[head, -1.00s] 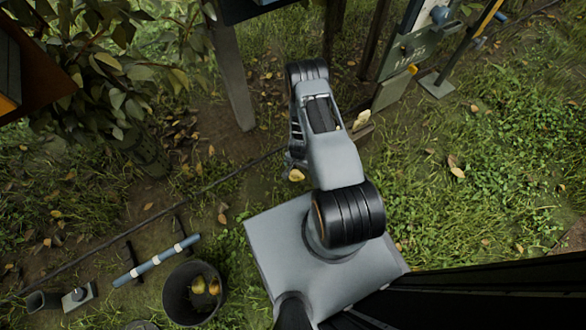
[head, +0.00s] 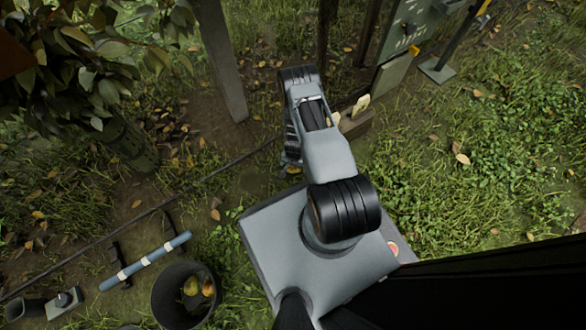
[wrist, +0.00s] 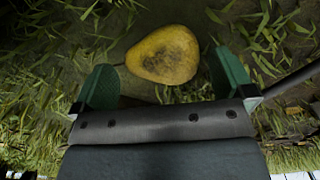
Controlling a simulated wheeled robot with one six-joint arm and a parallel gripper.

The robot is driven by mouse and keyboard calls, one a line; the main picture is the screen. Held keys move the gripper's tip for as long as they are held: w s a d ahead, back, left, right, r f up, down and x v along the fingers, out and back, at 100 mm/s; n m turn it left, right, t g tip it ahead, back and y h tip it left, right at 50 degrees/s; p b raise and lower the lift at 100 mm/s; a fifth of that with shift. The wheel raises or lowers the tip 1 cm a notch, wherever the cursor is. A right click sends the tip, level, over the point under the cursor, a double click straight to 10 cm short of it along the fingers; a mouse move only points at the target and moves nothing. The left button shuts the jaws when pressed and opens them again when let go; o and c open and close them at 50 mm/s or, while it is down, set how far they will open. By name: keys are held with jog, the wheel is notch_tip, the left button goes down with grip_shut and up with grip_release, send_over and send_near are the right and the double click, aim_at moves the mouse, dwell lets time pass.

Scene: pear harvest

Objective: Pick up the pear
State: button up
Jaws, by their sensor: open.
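A yellow pear (wrist: 163,50) with dark spots lies on the grassy ground in the wrist view. My gripper (wrist: 163,74) is open, with one green finger on each side of the pear's near part. The pear sits between and slightly beyond the fingertips, closer to the right finger; I cannot tell whether it touches. In the head view my gripper (head: 291,158) is low beneath the arm and mostly hidden by it. The pear cannot be made out clearly there.
A dark bucket (head: 160,298) holding yellow fruit stands at the lower left. A blue-and-white bar (head: 146,261) lies beside it. A wooden post (head: 222,65) and a leafy tree (head: 75,60) stand beyond. Grass at right (head: 450,190) is mostly open.

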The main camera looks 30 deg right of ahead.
jog(key=shift+f, duration=1.6)
jog(key=c, duration=0.9)
jog(key=shift+r, duration=0.1)
notch_tip(320, 180, up, 10)
jog(key=p, duration=0.6)
jog(key=shift+p, duration=0.4)
jog(key=shift+s, duration=0.1)
